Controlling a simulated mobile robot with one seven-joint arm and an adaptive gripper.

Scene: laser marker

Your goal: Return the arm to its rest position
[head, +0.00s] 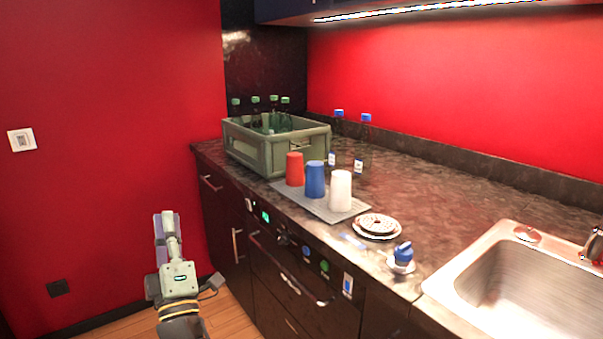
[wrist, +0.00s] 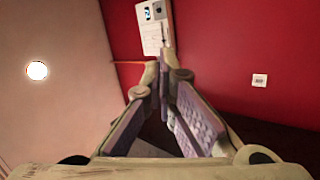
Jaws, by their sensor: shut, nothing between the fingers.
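My gripper (head: 166,226) is at the lower left in the head view, in front of the red wall and left of the counter. It points upward, apart from the counter and everything on it. In the wrist view its two fingers with purple ridged pads (wrist: 163,82) meet at the tips. It is shut with nothing between the fingers.
The dark counter (head: 440,195) holds a green crate (head: 262,150) of bottles, a grey mat with a red cup (head: 294,168), a blue cup (head: 315,180) and a white cup (head: 340,190), and a sink (head: 520,290). The floor left of the cabinets is clear.

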